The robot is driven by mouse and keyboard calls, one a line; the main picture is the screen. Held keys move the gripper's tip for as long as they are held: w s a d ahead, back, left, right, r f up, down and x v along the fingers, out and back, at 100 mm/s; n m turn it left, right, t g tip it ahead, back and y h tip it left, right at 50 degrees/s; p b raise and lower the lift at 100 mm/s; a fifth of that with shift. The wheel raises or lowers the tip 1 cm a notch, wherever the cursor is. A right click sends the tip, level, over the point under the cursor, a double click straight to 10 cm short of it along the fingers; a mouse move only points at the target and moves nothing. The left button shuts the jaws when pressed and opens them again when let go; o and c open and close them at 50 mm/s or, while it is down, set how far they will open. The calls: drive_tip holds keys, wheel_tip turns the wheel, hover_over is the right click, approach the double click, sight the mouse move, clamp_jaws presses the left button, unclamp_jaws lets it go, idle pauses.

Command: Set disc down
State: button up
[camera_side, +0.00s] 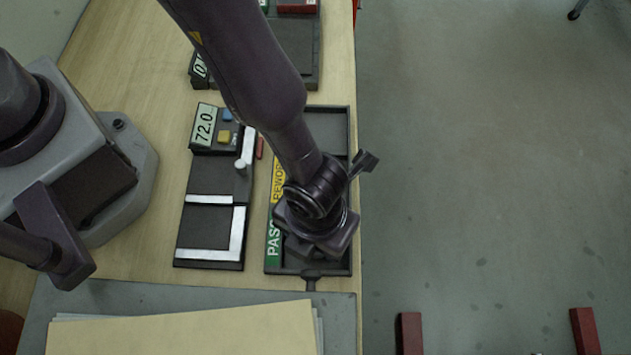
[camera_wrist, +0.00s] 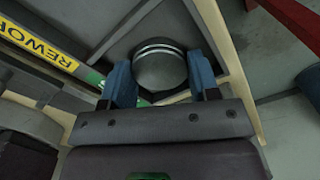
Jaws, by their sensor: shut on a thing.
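A round grey metal disc (camera_wrist: 160,68) with bright rings near its far edge sits between the two blue fingers of my gripper (camera_wrist: 160,78) in the wrist view. The gripper is shut on it. In the side view my gripper (camera_side: 314,238) is over the lower part of a dark tray (camera_side: 340,122), beside the green PASS label (camera_side: 273,238). The yellow REWORK label (camera_side: 278,180) is farther up the tray. The disc is hidden under the gripper in the side view. I cannot tell whether it touches the tray floor.
A black gauge fixture (camera_side: 205,228) with a display reading 72.0 (camera_side: 204,123) stands just left of the tray. Another dark unit (camera_side: 305,70) lies at the back. A tan folder (camera_side: 185,330) lies at the front. The bench edge runs close along the tray's right side.

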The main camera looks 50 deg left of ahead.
drive_tip(key=o, duration=0.8)
drive_tip(key=shift+f, duration=0.15)
drive_tip(key=shift+o, duration=0.2)
wheel_tip(320, 180, up, 12)
drive_tip(key=shift+r, duration=0.2)
